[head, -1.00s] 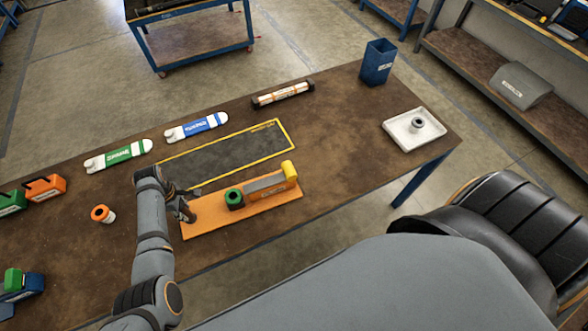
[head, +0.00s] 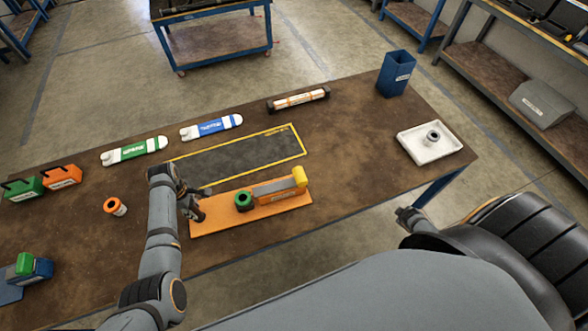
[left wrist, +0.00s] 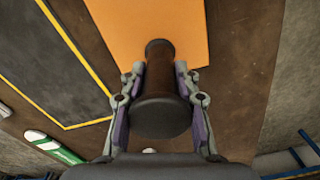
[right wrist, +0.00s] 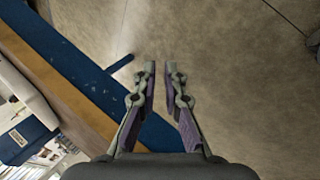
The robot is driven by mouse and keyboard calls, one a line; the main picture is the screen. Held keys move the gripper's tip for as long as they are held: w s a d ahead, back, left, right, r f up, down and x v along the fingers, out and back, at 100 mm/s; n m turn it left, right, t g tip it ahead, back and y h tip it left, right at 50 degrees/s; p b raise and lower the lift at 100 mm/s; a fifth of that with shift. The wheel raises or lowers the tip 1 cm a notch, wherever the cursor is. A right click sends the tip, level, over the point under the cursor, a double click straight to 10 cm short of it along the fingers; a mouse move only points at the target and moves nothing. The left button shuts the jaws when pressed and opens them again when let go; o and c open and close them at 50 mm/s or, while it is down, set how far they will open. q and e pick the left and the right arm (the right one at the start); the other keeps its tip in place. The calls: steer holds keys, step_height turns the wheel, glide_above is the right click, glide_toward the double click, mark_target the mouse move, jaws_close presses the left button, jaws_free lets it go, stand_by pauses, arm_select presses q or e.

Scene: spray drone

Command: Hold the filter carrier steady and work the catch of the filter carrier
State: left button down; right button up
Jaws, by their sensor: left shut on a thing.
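The filter carrier appears to be the long orange plate (head: 222,221) with a grey body (head: 274,190), a green ring (head: 244,201) and a yellow end piece (head: 300,176). It lies along the table's front edge. My left gripper (head: 196,204) is at the plate's left end. In the left wrist view its fingers are shut on a dark round handle (left wrist: 160,84) with a wide flat cap, over the orange plate (left wrist: 150,20). I cannot tell which part is the catch. My right gripper (right wrist: 160,72) is empty, fingertips apart, above the floor beyond the table's front edge.
A yellow-edged dark mat (head: 240,160) lies behind the carrier. Green (head: 135,150) and blue (head: 212,126) labelled pieces lie farther back. A white tray (head: 447,156) and blue bin (head: 396,74) stand right. An orange ring-topped piece (head: 115,206) stands left of my arm.

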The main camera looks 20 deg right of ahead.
steer(key=w+d+r+n, duration=0.1)
steer(key=w+d+r, duration=0.1)
steer(key=d+r, duration=0.1)
steer(key=w+d+r+n+t+h, duration=0.1)
steer(key=w+d+r, duration=0.2)
steer(key=r, duration=0.1)
steer(key=w+d+r, duration=0.3)
steer(key=r, duration=0.1)
steer(key=shift+w+d+r+n+h, duration=0.1)
steer(key=shift+w+r+n+h, duration=0.15)
steer(key=shift+n+h, duration=0.15)
jaws_close()
steer(key=w+a+r+m+y, duration=0.45)
steer(key=w+a, duration=0.35)
steer(key=a, duration=0.3)
steer(key=w+a+r+m+y, duration=0.15)
steer(key=a+r+y, duration=0.35)
steer(key=a, duration=0.5)
steer(key=a+r+m+y, duration=0.2)
steer(key=a+r, duration=0.4)
steer(key=a, duration=0.5)
steer(key=w+a+f, duration=0.4)
steer(key=a+f, duration=0.3)
steer(key=f, duration=0.2)
steer(key=shift+w+a, duration=0.2)
steer(key=shift+a, duration=0.15)
steer(key=shift+a, duration=0.15)
